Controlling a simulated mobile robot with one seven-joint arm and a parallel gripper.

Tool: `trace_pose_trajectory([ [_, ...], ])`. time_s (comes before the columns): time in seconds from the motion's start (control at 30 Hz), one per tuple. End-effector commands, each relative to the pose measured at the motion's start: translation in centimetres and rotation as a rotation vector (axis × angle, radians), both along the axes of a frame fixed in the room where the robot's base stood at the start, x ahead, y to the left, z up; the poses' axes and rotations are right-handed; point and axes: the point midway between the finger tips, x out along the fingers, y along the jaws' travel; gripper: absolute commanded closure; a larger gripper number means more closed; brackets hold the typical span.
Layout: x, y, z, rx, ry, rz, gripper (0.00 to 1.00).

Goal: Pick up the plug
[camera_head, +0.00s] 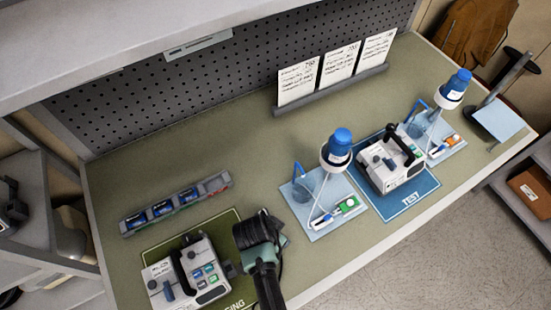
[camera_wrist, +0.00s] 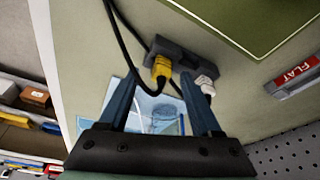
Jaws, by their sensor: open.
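In the wrist view a yellow plug (camera_wrist: 161,69) with a black cord sits at a dark power strip (camera_wrist: 190,62) on the bench. A pale grey-white plug (camera_wrist: 207,83) sits at the strip's right end. My gripper (camera_wrist: 158,76) is open. Its two fingers point toward the strip, with the yellow plug between their tips in the picture; I cannot tell how far away it is or whether they touch. In the head view my gripper (camera_head: 258,232) is low over the bench, right of a white pump (camera_head: 187,272), and hides most of the strip.
The white pump stands on a dark green mat (camera_head: 232,222). A tray of blue items (camera_head: 175,203) lies behind it. Another pump (camera_head: 390,162) stands on a blue TEST mat (camera_head: 411,200), between pale blue trays with blue-capped bottles (camera_head: 338,147). Cords run near my fingers.

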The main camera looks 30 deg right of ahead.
Motion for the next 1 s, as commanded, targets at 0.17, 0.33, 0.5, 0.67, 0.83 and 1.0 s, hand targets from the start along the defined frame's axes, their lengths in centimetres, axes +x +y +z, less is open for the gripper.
trace_pose_trajectory([
  [0.17,0.00,0.01,0.02,0.000,0.000,0.000,0.56],
  [0.33,-0.01,0.02,0.03,0.000,0.000,0.001,0.87],
  [0.5,-0.02,0.02,0.02,-0.001,0.001,0.001,1.00],
  [0.67,-0.03,0.02,0.03,-0.001,0.001,0.001,1.00],
  [0.83,-0.05,0.00,0.11,-0.001,0.002,0.000,1.00],
  [1.0,0.03,-0.02,0.93,-0.001,0.000,0.001,1.00],
])
